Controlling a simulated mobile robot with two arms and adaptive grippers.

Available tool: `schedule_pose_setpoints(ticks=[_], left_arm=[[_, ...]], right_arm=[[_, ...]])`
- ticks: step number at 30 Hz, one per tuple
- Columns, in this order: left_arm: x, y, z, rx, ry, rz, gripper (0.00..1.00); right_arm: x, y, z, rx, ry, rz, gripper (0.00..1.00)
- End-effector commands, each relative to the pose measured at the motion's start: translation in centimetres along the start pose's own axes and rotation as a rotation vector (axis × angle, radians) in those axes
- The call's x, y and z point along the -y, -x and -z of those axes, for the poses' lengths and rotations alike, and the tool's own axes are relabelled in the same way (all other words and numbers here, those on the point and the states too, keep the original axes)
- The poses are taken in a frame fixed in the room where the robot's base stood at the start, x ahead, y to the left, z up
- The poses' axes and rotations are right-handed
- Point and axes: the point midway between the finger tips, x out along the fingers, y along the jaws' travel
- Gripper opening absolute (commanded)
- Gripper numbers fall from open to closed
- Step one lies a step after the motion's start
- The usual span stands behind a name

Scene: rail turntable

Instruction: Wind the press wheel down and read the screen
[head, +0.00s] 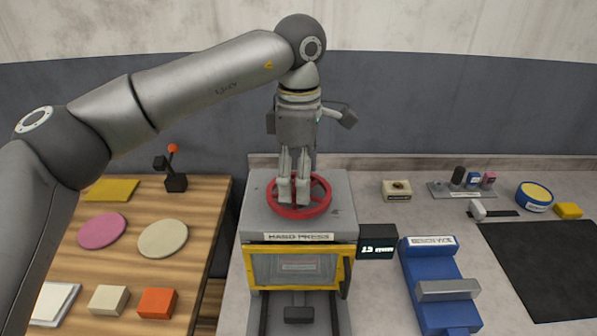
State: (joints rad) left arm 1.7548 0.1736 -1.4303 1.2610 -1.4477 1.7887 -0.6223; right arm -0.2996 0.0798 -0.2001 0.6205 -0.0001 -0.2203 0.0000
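The hand press (345,224) stands in the middle, a grey body labelled HAND PRESS. Its red wheel (318,208) lies flat on top. My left gripper (294,200) points straight down over the wheel, with its fingertips at the wheel's inner left part. The fingers are a small distance apart; whether they are closed on a spoke or the hub cannot be made out. The black screen (377,246) is attached at the press's right side and shows small white text, too blurred to read surely. A yellow-framed clear guard (347,262) covers the press front. My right gripper is not in view.
The wooden table (130,208) at left holds pink and cream discs, blocks and a red-knobbed lever (174,168). Right of the press are a blue vise-like fixture (428,268), a black mat (545,265), small boxes and a blue-and-yellow tin (534,197).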

Motion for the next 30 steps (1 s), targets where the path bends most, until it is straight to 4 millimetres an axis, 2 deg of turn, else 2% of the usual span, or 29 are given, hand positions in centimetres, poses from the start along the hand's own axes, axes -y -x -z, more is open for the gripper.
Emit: schedule_pose_setpoints(ticks=[30], left_arm=[[0.0,0.1,-0.1,0.002,-0.962,-0.003,0.47]], right_arm=[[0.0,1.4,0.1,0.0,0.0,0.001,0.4]])
